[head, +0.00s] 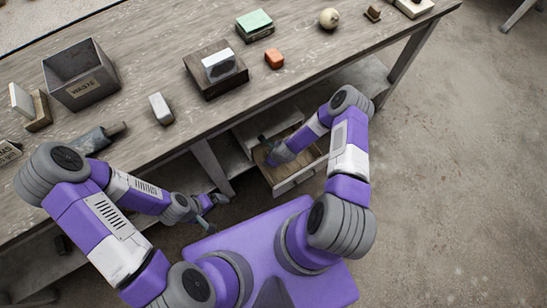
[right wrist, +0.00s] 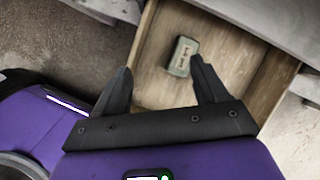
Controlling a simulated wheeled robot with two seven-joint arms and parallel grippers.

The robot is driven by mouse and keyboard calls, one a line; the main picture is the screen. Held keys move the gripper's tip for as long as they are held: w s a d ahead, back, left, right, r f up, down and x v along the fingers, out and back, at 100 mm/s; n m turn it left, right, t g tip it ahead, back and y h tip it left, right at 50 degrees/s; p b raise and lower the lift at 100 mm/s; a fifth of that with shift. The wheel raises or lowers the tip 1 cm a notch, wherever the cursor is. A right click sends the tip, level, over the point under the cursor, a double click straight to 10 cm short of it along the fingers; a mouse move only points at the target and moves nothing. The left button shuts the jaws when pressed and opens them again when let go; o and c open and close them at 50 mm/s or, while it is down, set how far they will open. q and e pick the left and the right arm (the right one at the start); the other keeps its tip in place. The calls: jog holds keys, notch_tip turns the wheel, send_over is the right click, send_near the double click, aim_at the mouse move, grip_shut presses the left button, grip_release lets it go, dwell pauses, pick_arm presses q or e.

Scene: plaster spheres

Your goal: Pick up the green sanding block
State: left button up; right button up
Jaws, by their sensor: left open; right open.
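A small grey-green block (right wrist: 182,56) with a pale marked label lies in the open wooden drawer (right wrist: 222,50). It looks like the green sanding block, though the marking is too small to read. My right gripper (right wrist: 161,65) is open and empty above the drawer, with the block just beyond its right fingertip. In the head view my right gripper (head: 268,148) reaches into the drawer (head: 298,176), and the block cannot be made out there. My left gripper (head: 208,205) is open and empty, low beside the bench.
On the bench (head: 330,75) stand a green-topped box (head: 254,25), an orange block (head: 274,58), a wooden block with a grey-white piece (head: 219,66), a white block (head: 160,108), a waste bin (head: 82,75) and a pale sphere (head: 329,18). Drawer walls surround the block.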

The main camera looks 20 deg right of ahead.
jog(key=d+f+m, duration=0.1)
jog(key=f+m, duration=0.1)
jog(key=m, duration=0.1)
jog(key=w+d+f+m+h, duration=0.1)
jog(key=d+m, duration=0.1)
jog(key=shift+d+f+m, duration=0.3)
jog(key=shift+f+m, duration=0.1)
jog(key=b+x, duration=0.4)
jog(key=x, duration=0.3)
jog(key=shift+w+d+f, duration=0.1)
jog(key=shift+w+f, duration=0.15)
jog(key=shift+f, duration=0.05)
jog(key=c, duration=1.1)
jog(key=shift+o, duration=0.2)
jog(key=shift+r, duration=0.2)
notch_tip(320, 180, up, 18)
jog(key=p, duration=0.6)
jog(key=shift+f, duration=0.15)
